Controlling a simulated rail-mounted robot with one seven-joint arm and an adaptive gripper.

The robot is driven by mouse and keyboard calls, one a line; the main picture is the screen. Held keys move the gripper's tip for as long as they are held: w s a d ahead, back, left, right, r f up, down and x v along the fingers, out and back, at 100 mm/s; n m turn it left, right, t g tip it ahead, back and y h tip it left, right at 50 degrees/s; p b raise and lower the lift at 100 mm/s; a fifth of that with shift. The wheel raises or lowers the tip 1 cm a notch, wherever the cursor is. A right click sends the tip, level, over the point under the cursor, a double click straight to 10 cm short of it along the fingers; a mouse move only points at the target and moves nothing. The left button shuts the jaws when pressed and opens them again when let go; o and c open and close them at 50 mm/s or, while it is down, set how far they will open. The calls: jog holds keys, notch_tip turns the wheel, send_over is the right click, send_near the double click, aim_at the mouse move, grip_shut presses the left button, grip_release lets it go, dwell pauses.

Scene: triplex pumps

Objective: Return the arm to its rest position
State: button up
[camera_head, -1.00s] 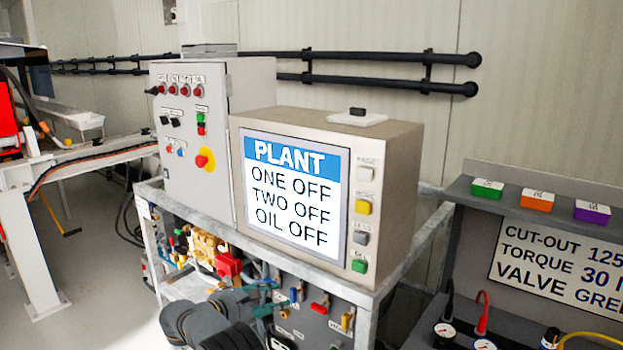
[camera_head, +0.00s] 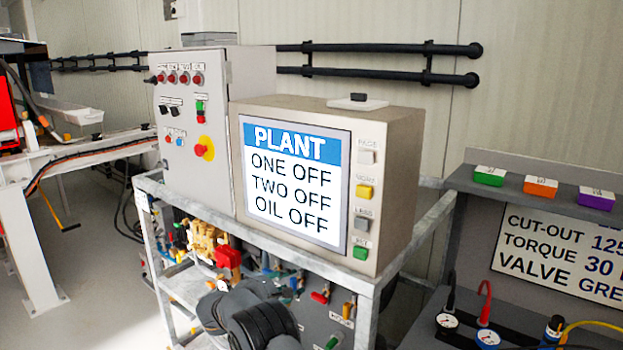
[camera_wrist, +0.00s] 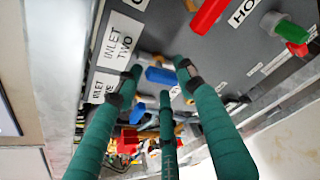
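My gripper (camera_wrist: 158,72) shows in the wrist view as three green fingers with dark tips. Beyond the tips is the grey valve panel (camera_wrist: 128,62) with "INLET TWO" and other labels. A blue handle (camera_wrist: 161,76) shows between the fingertips; I cannot tell if any finger touches it. In the head view my dark grey arm (camera_head: 256,318) is at the bottom centre, in front of the pump frame. The gripper's fingers are not clear there.
A metal frame (camera_head: 345,284) carries the grey control box (camera_head: 187,188) and the display unit (camera_head: 295,187) reading "PLANT". Red handles (camera_wrist: 208,14) and a green one (camera_wrist: 297,48) stick out from the panel. A shelf with gauges (camera_head: 447,320) stands at right.

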jog(key=m+t+b, duration=0.1)
jog(key=m+b, duration=0.1)
jog(key=b, duration=0.3)
jog(key=m+t+y+b, duration=0.1)
jog(key=m+b, duration=0.1)
jog(key=b, duration=0.3)
jog(key=shift+s+d+f, duration=0.1)
jog(key=shift+d+f, duration=0.05)
jog(key=shift+f, duration=0.05)
jog(key=shift+r+y, duration=0.15)
jog(key=shift+y, duration=0.15)
jog(key=shift+r, duration=0.15)
